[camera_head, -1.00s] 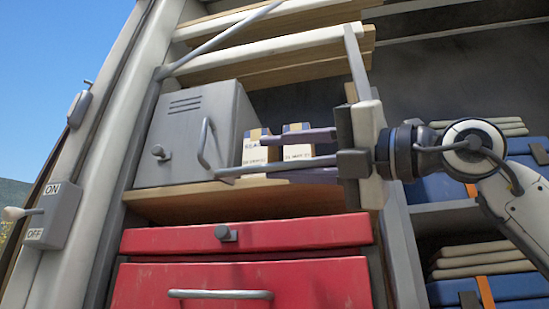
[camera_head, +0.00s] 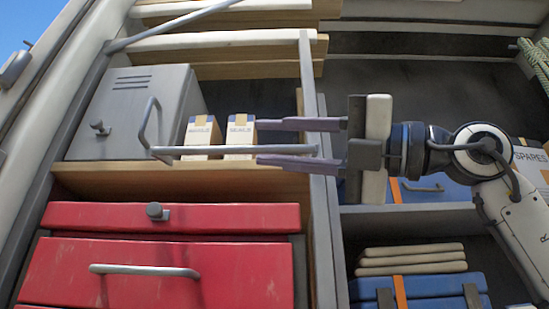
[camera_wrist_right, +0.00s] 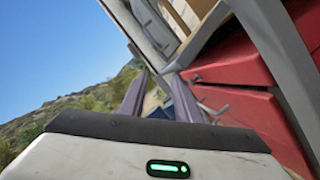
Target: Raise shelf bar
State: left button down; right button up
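The grey shelf bar (camera_head: 215,151) runs across the front of the shelf in the head view, with its left end bent upward. My right gripper (camera_head: 258,142) reaches in from the right with its two purple fingers apart, one above and one below the bar's right part. I cannot tell whether either finger touches it. The right wrist view also shows the two fingers (camera_wrist_right: 156,98) apart, with ground and bushes beyond. My left gripper is not in view.
A grey metal cabinet (camera_head: 130,110) and two small boxes (camera_head: 201,136) stand on the wooden shelf (camera_head: 180,180). Below are red drawers (camera_head: 170,250). A grey upright post (camera_head: 318,215) stands beside the gripper. Another bar (camera_head: 170,25) slants across the upper shelf.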

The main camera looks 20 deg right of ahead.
jog(key=shift+b+v, duration=0.45)
jog(key=shift+v, duration=0.85)
jog(key=b+v, duration=0.2)
jog(key=v, duration=0.7)
jog(key=shift+w+f, duration=0.4)
jog(key=shift+w, duration=0.05)
jog(key=shift+d, duration=0.1)
